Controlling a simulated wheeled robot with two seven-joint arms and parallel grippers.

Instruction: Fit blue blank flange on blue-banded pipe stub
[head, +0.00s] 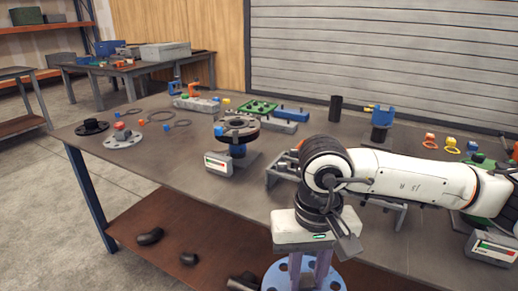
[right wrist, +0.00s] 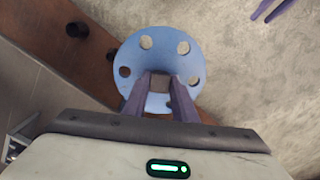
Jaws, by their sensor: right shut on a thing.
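The blue blank flange (head: 276,274) is a light blue disc with bolt holes, low in front of the table edge in the head view. My right gripper (head: 313,270) is shut on its raised middle part, which shows between the fingers in the right wrist view (right wrist: 160,82). The blue-banded pipe stub (head: 237,150) stands on the table, left of and beyond my right gripper, with a dark bolt-hole flange (head: 238,128) at its top. The two are well apart. Two purple fingers of my left gripper (right wrist: 267,14) show apart at the top of the right wrist view.
A grey box with a display (head: 218,164) stands beside the stub. Flanges (head: 122,139) and rings lie at the left of the table (head: 160,165). A grey bracket (head: 282,170) stands between stub and right arm. Dark pipe elbows (head: 150,236) lie on the lower shelf.

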